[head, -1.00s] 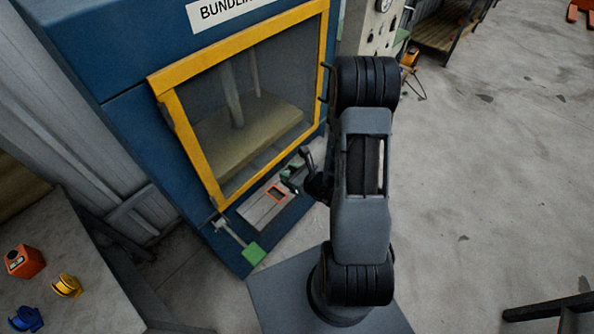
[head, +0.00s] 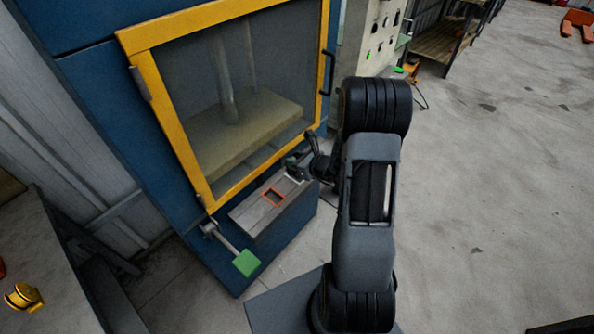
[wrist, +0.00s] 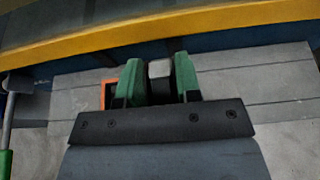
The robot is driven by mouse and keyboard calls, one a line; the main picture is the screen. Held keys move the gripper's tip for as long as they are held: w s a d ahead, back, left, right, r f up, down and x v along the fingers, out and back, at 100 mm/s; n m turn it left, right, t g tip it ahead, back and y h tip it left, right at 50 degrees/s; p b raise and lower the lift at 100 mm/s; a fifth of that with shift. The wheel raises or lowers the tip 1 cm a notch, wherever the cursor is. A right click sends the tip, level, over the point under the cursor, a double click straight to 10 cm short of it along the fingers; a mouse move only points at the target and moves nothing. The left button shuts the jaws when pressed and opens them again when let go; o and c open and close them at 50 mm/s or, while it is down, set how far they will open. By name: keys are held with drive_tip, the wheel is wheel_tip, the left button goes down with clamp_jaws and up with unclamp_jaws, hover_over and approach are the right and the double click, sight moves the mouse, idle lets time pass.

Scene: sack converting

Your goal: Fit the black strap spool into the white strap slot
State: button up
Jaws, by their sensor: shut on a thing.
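My gripper (head: 299,164) is over the far right part of the grey ledge below the machine window. In the wrist view its green fingers (wrist: 160,78) are shut on the black strap spool (wrist: 160,92), a dark piece with a grey block on top. The white strap slot (head: 292,178) shows only as a thin pale edge beside the gripper in the head view. The gripper hides the rest. I cannot tell whether the spool touches the slot.
An orange-framed slot (head: 273,198) lies on the ledge (head: 250,214), left of the gripper. A lever with a green end (head: 246,263) sticks out in front. The yellow window frame (head: 174,118) rises behind. A yellow spool (head: 23,296) lies on the table at left.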

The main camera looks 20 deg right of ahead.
drive_tip(key=shift+w+d+f+b, duration=0.35)
drive_tip(key=shift+w+f, duration=0.2)
drive_tip(key=shift+f, duration=0.3)
drive_tip(key=f, duration=0.1)
drive_tip(key=f+b, duration=0.1)
drive_tip(key=f, duration=0.1)
drive_tip(key=shift+w+d+f+b, duration=0.1)
drive_tip(key=shift+w+d+b, duration=0.15)
drive_tip(key=shift+b, duration=0.15)
drive_tip(key=shift+s+f, duration=0.2)
drive_tip(key=shift+f, duration=0.1)
clamp_jaws()
drive_tip(key=o, duration=0.7)
unclamp_jaws()
drive_tip(key=shift+w+a+f, duration=0.1)
drive_tip(key=shift+w, duration=0.05)
drive_tip(key=shift+o, duration=1.1)
drive_tip(key=shift+r, duration=0.25)
